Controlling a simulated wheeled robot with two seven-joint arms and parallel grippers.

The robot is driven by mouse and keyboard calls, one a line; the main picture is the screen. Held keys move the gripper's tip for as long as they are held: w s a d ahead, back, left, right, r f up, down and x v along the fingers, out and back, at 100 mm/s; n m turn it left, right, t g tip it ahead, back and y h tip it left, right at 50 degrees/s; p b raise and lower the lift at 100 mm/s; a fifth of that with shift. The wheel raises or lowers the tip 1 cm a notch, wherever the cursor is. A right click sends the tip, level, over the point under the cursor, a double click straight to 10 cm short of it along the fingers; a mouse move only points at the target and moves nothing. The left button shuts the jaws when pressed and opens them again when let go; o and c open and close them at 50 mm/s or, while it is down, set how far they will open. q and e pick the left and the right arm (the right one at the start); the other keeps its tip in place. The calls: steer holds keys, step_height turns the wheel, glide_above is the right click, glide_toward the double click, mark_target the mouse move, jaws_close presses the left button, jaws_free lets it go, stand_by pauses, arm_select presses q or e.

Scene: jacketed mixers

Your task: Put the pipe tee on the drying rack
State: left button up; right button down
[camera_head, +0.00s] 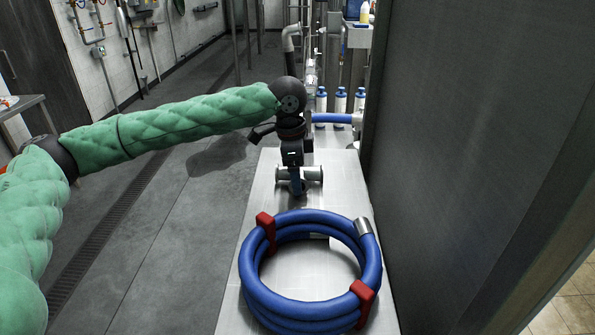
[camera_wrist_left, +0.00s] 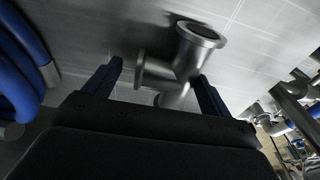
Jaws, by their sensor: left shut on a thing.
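The pipe tee (camera_head: 313,173) is a shiny metal fitting with flanged ends. It is at the far part of the steel table (camera_head: 262,205), beyond the coiled hose. In the left wrist view the tee (camera_wrist_left: 180,63) sits between the two blue fingers of the left gripper (camera_wrist_left: 158,73), one flanged opening turned outward. I cannot tell whether the tee touches the tabletop. My right gripper is not in view. I cannot make out a drying rack.
A coiled blue hose (camera_head: 252,285) with red clips lies on the near part of the table. A dark wall panel (camera_head: 470,140) closes off the right side. Pipes and several blue-and-white bottles (camera_head: 340,101) stand beyond the table. The grey floor at left is open.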

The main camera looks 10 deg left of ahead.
arm_select(q)
steer(key=o, duration=1.3)
